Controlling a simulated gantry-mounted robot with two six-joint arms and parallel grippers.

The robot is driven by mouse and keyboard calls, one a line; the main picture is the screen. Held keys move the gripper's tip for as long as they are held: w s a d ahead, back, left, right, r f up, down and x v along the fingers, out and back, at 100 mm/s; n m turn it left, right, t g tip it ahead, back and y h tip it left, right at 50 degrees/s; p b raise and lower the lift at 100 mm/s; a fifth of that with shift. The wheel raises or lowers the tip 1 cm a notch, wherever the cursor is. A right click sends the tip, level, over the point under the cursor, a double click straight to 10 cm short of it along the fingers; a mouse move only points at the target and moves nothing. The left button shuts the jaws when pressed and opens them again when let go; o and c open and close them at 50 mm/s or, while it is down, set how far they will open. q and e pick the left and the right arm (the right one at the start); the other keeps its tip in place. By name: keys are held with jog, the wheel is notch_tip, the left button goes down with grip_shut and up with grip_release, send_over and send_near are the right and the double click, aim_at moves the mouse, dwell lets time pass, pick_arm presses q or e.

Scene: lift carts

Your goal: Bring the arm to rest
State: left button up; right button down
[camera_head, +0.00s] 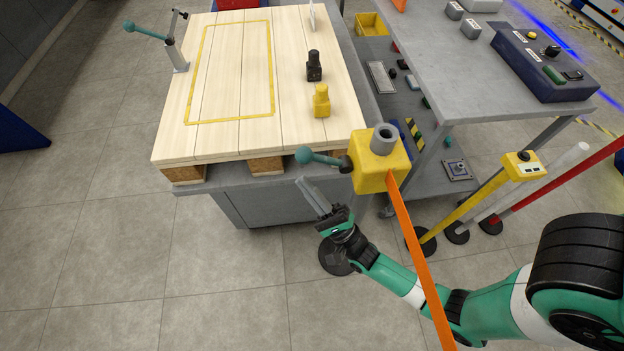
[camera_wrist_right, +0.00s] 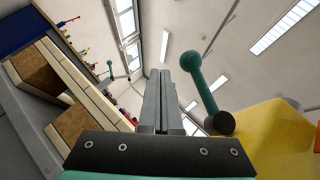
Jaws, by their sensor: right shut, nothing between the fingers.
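My right gripper (camera_head: 314,196) is in the lower middle of the head view, in front of the lift cart's near edge, its fingers pointing up and to the left. In the right wrist view its two fingers (camera_wrist_right: 162,103) lie together with nothing between them. A yellow block (camera_head: 378,163) with a green-knobbed lever (camera_head: 318,157) stands just right of and above the fingers. The knob and lever (camera_wrist_right: 197,78) also show in the wrist view, apart from the fingers. My left gripper is not in view.
A wooden pallet top (camera_head: 235,80) with a yellow outlined rectangle lies on the grey cart. An orange strip (camera_head: 418,255) runs down from the yellow block, passing over my right arm in the picture. Posts (camera_head: 480,205) stand at right. Floor at left is clear.

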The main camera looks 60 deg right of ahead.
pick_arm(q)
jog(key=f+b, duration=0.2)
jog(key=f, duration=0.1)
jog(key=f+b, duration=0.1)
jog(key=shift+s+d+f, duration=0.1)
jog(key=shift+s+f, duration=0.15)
pick_arm(e)
jog(key=s+a+f, duration=0.2)
jog(key=s+f, duration=0.1)
jog(key=f, duration=0.2)
jog(key=shift+f, duration=0.15)
